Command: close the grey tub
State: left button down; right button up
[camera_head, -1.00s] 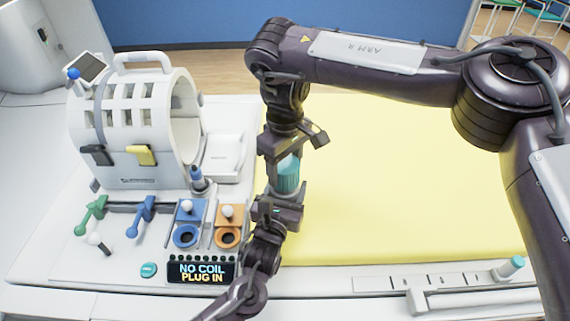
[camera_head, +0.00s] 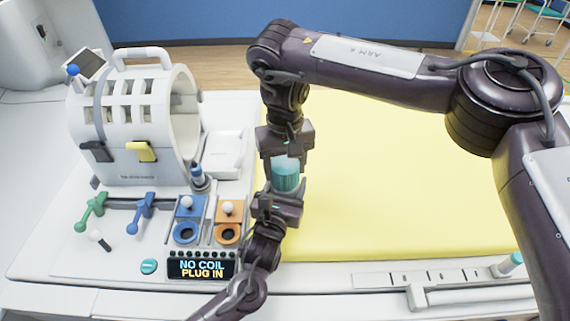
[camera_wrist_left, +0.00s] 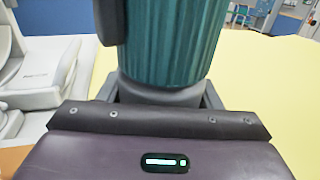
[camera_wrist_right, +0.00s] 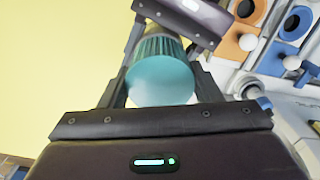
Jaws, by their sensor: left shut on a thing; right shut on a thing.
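A teal ribbed cylinder (camera_head: 286,175) stands roughly upright between my two grippers, above the near left edge of the yellow pad. In the left wrist view the teal ribbed part (camera_wrist_left: 172,40) sits on a dark grey lower part (camera_wrist_left: 160,92), which my left gripper (camera_head: 280,193) grips from below. My right gripper (camera_head: 286,157) points down from above and is shut on the teal part. In the right wrist view its smooth teal end face (camera_wrist_right: 160,84) lies between the fingers. The fingers hide much of the tub, and I cannot tell whether its lid is tight.
A white slotted coil housing (camera_head: 135,120) stands at the left. In front of it are green and blue levers, blue and orange sockets (camera_head: 228,234) and a display (camera_head: 201,269) reading "NO COIL PLUG IN". The yellow pad (camera_head: 400,180) is clear.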

jog(key=m, duration=0.6)
jog(key=shift+m, duration=0.4)
jog(key=o, duration=1)
jog(key=shift+c, duration=0.2)
jog(key=shift+r, duration=2.3)
jog(key=shift+c, duration=0.6)
